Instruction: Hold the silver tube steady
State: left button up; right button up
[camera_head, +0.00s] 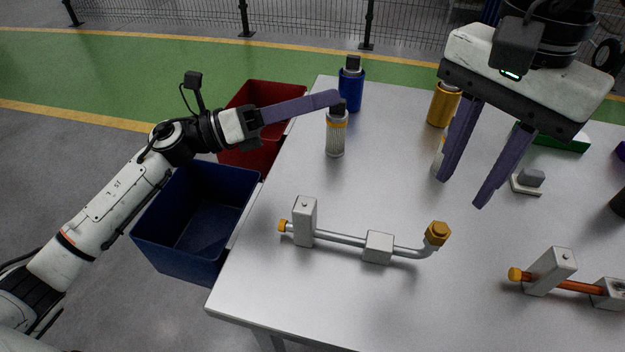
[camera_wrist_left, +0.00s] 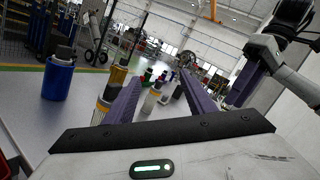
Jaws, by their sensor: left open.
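The silver tube (camera_head: 340,238) lies along the near part of the grey table, with a gold cap at its left end and a bent right end with a gold hex fitting. It runs through two light grey blocks (camera_head: 305,222) (camera_head: 379,247). My left gripper (camera_head: 338,99) is open, well behind the tube, beside the top of a filter cylinder (camera_head: 336,138). In the left wrist view its fingers (camera_wrist_left: 160,80) are apart, with the cylinder (camera_wrist_left: 106,101) outside the left one. My right gripper (camera_head: 459,191) is open and empty above the table's right side, apart from the tube.
A blue bottle (camera_head: 351,88) and a yellow bottle (camera_head: 444,104) stand at the back. An orange-brown tube (camera_head: 575,286) in blocks lies at the right. A blue bin (camera_head: 197,220) and a red bin (camera_head: 277,95) stand left of the table (camera_head: 300,312). The table's front is clear.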

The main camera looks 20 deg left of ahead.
pick_arm(q)
jog(key=s+d+r+m+g, duration=0.2)
jog(key=s+d+m+g, duration=0.7)
jog(key=d, duration=0.3)
jog(key=s+d+f+m+g+y, duration=0.2)
jog(key=s+f+m+g+y, duration=0.15)
jog(key=s+y, duration=0.3)
jog(key=t+y, duration=0.3)
jog(key=y, duration=0.8)
send_over(313, 227)
notch_tip(313, 227, down, 2)
jog(key=f, duration=0.1)
jog(key=shift+w+a+r, duration=0.1)
jog(key=shift+w+r, duration=0.15)
jog(key=shift+w, duration=0.25)
jog(key=shift+a+f, duration=0.1)
jog(key=shift+f, duration=0.15)
notch_tip(313, 227, down, 10)
jog(key=shift+r, duration=0.15)
